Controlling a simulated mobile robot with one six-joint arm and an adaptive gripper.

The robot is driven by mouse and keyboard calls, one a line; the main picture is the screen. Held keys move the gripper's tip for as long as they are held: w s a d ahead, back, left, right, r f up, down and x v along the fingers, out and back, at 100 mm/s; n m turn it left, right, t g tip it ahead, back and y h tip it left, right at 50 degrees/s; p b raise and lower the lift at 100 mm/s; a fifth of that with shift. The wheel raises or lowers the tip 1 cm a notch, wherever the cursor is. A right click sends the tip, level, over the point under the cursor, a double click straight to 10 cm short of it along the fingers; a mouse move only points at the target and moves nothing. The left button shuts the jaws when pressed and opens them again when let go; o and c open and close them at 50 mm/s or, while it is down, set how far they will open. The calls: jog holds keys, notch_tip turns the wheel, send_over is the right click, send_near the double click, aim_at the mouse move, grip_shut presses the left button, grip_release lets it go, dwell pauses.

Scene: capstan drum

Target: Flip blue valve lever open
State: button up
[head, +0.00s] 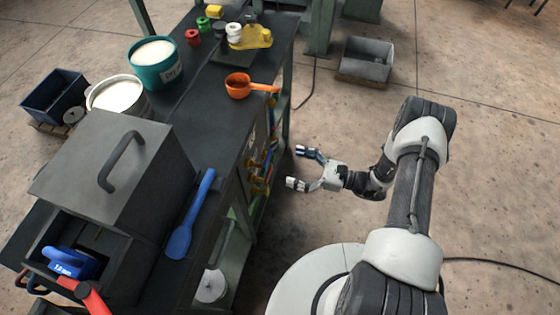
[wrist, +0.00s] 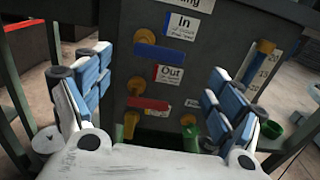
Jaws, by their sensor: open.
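The blue valve lever (wrist: 158,54) lies roughly level across the upper part of the dark panel (wrist: 200,60) in the wrist view. It sits just below a brass fitting (wrist: 147,36) and the "In" label (wrist: 182,25). My gripper (wrist: 158,85) is open and empty, one finger on each side of the view, facing the panel. The lever shows between and above the fingers, apart from them. In the head view my gripper (head: 302,169) is beside the bench's right side, where the valves are small and seen edge-on.
A red lever (wrist: 148,103) sits lower, below the "Out" label (wrist: 169,76). A gauge (wrist: 262,62) is on the panel's right. On the bench (head: 225,125) are an orange scoop (head: 238,85), a blue scraper (head: 183,238) and tubs. Floor right of my gripper is clear.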

jog(key=v, duration=0.2)
jog(key=shift+s+d, duration=0.1)
jog(key=shift+d, duration=0.15)
dwell(0.4)
jog(key=s+a+r+n+g+h, duration=0.1)
jog(key=s+r+n+g+h, duration=0.2)
jog(key=r, duration=0.4)
jog(key=s+a+r+n+g+h, duration=0.1)
jog(key=r+n+g, duration=0.2)
jog(key=r+n, duration=0.35)
jog(key=s+a+r+n+g+h, duration=0.1)
jog(key=s+r+n+g+h, duration=0.15)
jog(key=r, duration=0.65)
jog(key=s+d+r+n+t+h, duration=0.3)
jog(key=s+r+n+h, duration=0.2)
jog(key=s+r, duration=0.1)
jog(key=s+d+r+n+t+h, duration=0.3)
jog(key=s+r+n+t+h, duration=0.1)
jog(key=s+r, duration=0.3)
jog(key=shift+s+d+r+n+h, duration=0.25)
jog(key=shift+s+n+h, duration=0.3)
jog(key=shift+h, duration=0.2)
jog(key=shift+w, duration=0.1)
jog(key=shift+c, duration=0.3)
